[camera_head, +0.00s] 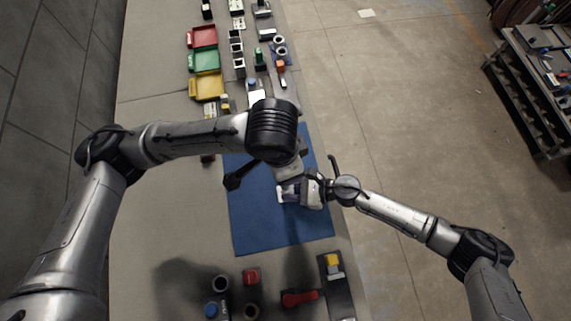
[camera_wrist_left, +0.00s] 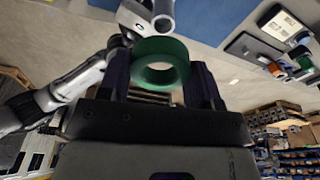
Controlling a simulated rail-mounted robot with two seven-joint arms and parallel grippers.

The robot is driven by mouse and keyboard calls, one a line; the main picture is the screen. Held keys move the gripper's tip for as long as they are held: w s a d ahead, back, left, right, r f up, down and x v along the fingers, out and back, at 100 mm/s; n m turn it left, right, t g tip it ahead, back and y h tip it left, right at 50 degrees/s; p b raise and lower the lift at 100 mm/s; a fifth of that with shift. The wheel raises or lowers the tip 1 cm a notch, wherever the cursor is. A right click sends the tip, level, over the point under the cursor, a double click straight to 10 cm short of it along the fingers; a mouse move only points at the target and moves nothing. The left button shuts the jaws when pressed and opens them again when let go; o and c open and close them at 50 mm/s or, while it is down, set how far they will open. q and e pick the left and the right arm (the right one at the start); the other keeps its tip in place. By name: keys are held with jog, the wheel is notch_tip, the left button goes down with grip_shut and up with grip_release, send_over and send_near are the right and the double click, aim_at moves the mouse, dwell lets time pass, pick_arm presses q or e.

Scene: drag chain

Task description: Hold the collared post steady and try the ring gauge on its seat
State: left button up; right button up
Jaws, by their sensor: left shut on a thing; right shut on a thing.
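The green ring gauge (camera_wrist_left: 161,62) sits between the dark fingers of my left gripper (camera_wrist_left: 161,80) in the left wrist view, its hole facing the camera. The gripper is shut on it. In the head view my left wrist covers the ring. My right gripper (camera_head: 289,192) is over the right part of the blue mat, close to the left hand. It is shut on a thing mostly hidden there. In the left wrist view a grey cylinder, seemingly the collared post (camera_wrist_left: 163,10), shows just beyond the ring, beside the right hand. Whether ring and post touch, I cannot tell.
The blue mat (camera_head: 260,226) lies under both hands. Red (camera_head: 203,36), green (camera_head: 206,59) and yellow (camera_head: 207,86) trays stand at the far left, with several small parts beside them. A red-handled part (camera_head: 300,298) and other parts lie nearer. A rack (camera_head: 520,85) stands right.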

pick_arm(q)
jog(key=shift+w+r, duration=0.15)
jog(key=shift+r, duration=0.05)
jog(key=shift+f, duration=0.1)
jog(key=shift+f, duration=2.5)
jog(key=shift+f, duration=2.5)
dwell(0.7)
jog(key=o, duration=1.1)
jog(key=shift+c, duration=0.2)
